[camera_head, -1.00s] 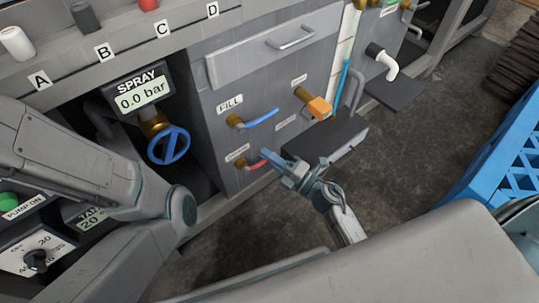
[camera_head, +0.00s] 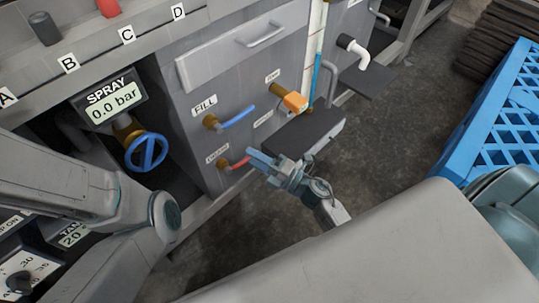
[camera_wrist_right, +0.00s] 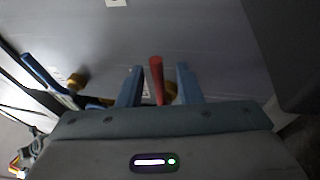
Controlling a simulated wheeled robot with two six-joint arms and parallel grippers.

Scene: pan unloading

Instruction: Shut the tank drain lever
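The red drain lever (camera_head: 237,163) sticks out from a brass fitting low on the grey cabinet front, below the blue fill lever. It points to the right and outward in the head view. My right gripper (camera_head: 256,159) is at the lever's free end. In the right wrist view the red lever (camera_wrist_right: 157,80) stands between the two spread blue fingers of the right gripper (camera_wrist_right: 160,88), with gaps on both sides. The lever's base is partly hidden by the gripper body there. My left gripper is out of view; only a left arm link shows.
The blue fill lever (camera_head: 238,116) is just above, and an orange-handled valve (camera_head: 294,101) is to the right. A dark ledge (camera_head: 306,138) juts out beside the gripper. A blue spray handwheel (camera_head: 146,151) is left. A blue crate (camera_head: 497,135) stands right, with open floor between.

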